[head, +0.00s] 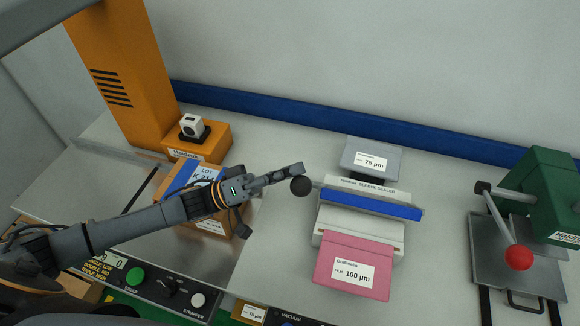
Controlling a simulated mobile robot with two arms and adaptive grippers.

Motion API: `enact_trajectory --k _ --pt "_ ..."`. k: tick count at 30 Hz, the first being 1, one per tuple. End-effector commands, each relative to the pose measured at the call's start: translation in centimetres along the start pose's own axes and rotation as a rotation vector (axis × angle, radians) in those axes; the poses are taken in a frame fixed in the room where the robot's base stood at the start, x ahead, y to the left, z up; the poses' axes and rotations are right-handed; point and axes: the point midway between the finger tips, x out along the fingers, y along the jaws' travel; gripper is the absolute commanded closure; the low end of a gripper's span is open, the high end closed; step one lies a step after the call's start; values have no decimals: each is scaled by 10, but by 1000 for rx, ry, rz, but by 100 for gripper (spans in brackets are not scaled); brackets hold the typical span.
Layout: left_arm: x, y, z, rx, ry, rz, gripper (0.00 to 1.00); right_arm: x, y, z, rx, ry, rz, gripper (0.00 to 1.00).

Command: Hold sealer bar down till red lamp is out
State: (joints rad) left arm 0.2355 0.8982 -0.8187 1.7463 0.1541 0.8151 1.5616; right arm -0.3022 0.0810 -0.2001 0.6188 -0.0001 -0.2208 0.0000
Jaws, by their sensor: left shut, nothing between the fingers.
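The sleeve sealer (342,228) stands on the bench right of centre. Its bar (372,204) has a blue front strip, and a black ball knob (301,187) sticks out at its left end. My left gripper (298,169) is shut and empty, with its fingertips right at the knob's upper edge; I cannot tell whether they touch it. I cannot make out a red lamp on the sealer. I cannot clearly tell whether the bar is fully down. My right gripper is not in view.
A pink 100 µm box (353,265) lies in front of the sealer, a grey 75 µm box (372,157) behind. A cardboard carton (221,223) sits under my left arm beside the orange strapper (125,75). A green press (545,190) with a red-knobbed lever (519,257) stands right.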

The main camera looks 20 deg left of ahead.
Motion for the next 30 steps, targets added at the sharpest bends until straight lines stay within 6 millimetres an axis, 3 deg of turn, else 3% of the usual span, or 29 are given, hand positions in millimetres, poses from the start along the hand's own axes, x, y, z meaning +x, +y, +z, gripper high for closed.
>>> enact_trajectory --k 8,30 --pt "-9 -2 14 50 0 32 100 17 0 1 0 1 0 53" --pt "-62 -16 100 369 0 227 100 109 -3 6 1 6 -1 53"
